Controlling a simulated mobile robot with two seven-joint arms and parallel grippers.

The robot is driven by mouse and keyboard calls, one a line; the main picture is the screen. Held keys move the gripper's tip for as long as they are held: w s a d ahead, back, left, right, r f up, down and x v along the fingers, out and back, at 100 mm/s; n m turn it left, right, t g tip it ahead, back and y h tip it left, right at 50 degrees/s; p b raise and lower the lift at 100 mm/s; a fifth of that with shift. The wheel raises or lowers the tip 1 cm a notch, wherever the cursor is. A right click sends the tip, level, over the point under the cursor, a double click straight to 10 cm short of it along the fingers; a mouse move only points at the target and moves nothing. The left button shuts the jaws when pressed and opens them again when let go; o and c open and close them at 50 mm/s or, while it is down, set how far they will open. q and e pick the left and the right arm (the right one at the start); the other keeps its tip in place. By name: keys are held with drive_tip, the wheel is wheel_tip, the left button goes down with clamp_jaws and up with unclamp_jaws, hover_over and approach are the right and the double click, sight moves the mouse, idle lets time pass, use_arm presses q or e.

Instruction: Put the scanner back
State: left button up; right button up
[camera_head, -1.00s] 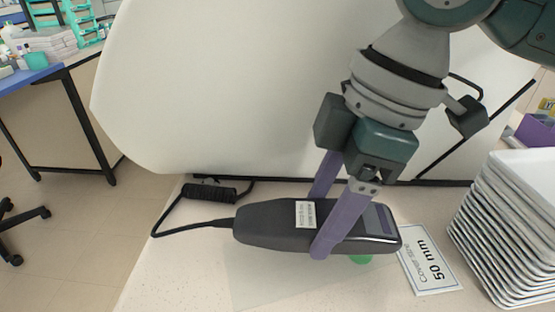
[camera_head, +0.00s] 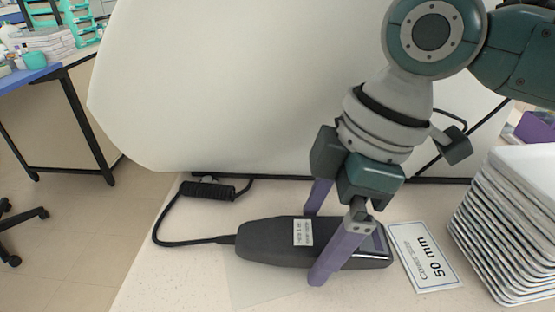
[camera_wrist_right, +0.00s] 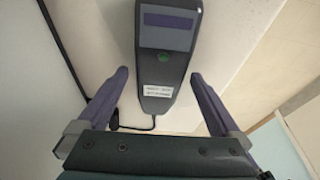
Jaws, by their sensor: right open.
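The scanner (camera_head: 270,243) is a dark grey handheld device with a white label, a screen and a coiled black cable (camera_head: 207,191). It lies on the pale table (camera_head: 180,280). My right gripper (camera_head: 318,245) is open, with one purple finger on each side of the scanner. My left gripper is not in view.
A stack of white trays (camera_head: 505,235) stands at the right. A card reading "50 mm" (camera_head: 425,260) lies between the scanner and the trays. A large white panel (camera_head: 230,90) rises behind.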

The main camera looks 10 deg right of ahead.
drive_tip(key=p+v, duration=0.1)
drive_tip(key=v, duration=1.1)
drive_tip(key=shift+p, duration=0.3)
drive_tip(key=shift+d+r, duration=0.1)
drive_tip(key=shift+r, duration=0.05)
